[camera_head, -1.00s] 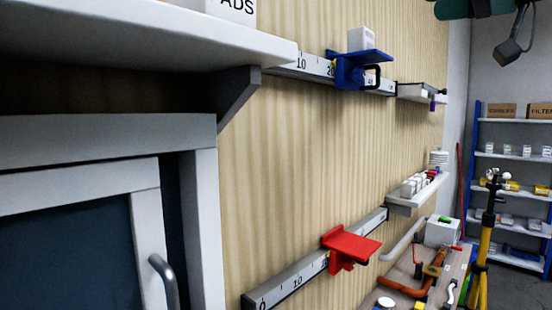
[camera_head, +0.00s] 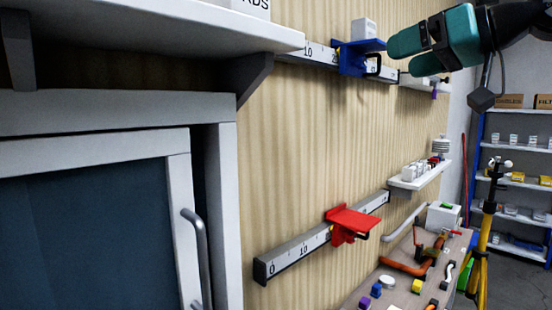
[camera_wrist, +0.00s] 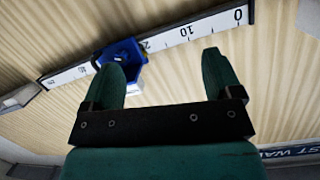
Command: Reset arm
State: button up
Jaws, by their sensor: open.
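My gripper (camera_wrist: 164,60) shows in the wrist view with its two dark green fingers wide apart. It is open, with nothing between the fingertips except the wooden wall behind. The left finger overlaps part of the blue slider (camera_wrist: 121,49) in the picture; I cannot tell whether they touch. That slider sits on the upper numbered rail (camera_wrist: 190,33). In the head view, a teal part of my arm (camera_head: 440,46) is at the upper right, right of the blue slider (camera_head: 358,60), which carries a white block (camera_head: 364,28).
A red slider (camera_head: 349,219) sits on the lower rail (camera_head: 300,250). A cabinet (camera_head: 90,220) with a handle stands at left under a white shelf (camera_head: 150,25). A cluttered workbench (camera_head: 405,292), a small shelf (camera_head: 420,178), a yellow stand (camera_head: 481,245) and blue racking (camera_head: 515,190) are at right.

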jog(key=s+a+f+g+h+b, duration=0.1)
jog(key=s+a+f+g, duration=0.25)
jog(key=f, duration=0.65)
jog(key=s+a+f+g+h+b, duration=0.15)
jog(key=s+a+f, duration=0.3)
jog(key=f, duration=0.65)
jog(key=s+f+g+h, duration=0.3)
jog(key=s+f+g, duration=0.2)
jog(key=s+f, duration=1)
jog(key=shift+s+d+f+n+g+h, duration=0.3)
jog(key=shift+s+d+f+h, duration=0.05)
jog(key=shift+s+d, duration=0.1)
